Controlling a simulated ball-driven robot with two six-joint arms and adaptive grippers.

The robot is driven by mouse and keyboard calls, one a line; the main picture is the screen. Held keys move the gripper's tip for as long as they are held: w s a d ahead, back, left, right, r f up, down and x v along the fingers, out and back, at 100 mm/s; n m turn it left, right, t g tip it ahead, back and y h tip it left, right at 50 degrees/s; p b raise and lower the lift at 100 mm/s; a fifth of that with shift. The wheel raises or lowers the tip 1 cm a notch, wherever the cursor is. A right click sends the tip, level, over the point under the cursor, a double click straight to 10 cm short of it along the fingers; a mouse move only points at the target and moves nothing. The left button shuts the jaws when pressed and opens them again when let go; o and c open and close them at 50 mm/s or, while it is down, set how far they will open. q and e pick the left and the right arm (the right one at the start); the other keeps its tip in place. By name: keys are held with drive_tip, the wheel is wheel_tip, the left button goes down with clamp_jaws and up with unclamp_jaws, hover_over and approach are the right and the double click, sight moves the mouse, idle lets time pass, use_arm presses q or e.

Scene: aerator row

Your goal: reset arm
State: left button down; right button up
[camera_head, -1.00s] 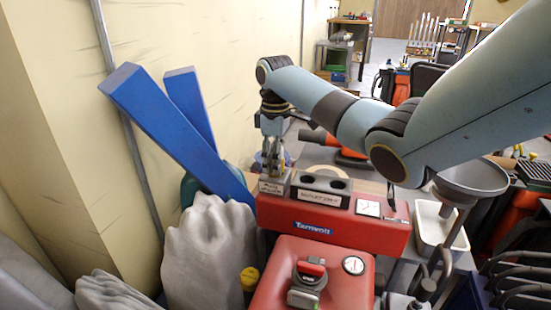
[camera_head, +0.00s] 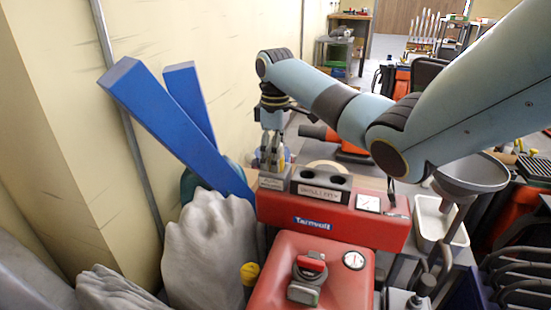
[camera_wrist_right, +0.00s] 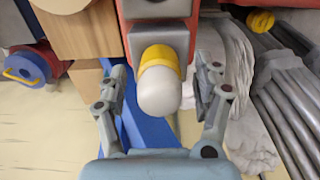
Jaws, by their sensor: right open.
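My right arm comes in from the upper right in the head view. Its gripper (camera_head: 272,158) points down over the left end of the red machine (camera_head: 375,230). In the right wrist view the gripper (camera_wrist_right: 162,76) is open, one finger on each side of a rounded white piece with a yellow collar (camera_wrist_right: 158,92). That piece sits in a grey holder (camera_wrist_right: 158,40) on the machine. Gaps show between it and both fingers. My left gripper is not in view.
Two blue beams (camera_head: 165,130) lean by the wall left of the gripper. Grey sacks (camera_head: 208,245) stand in front of them. A labelled grey holder with two round openings (camera_head: 320,186) is right of the gripper. A metal funnel (camera_head: 470,173) stands farther right.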

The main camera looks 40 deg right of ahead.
wheel_tip(320, 180, up, 6)
drive_tip(key=shift+r, duration=0.1)
drive_tip(key=shift+r, duration=0.1)
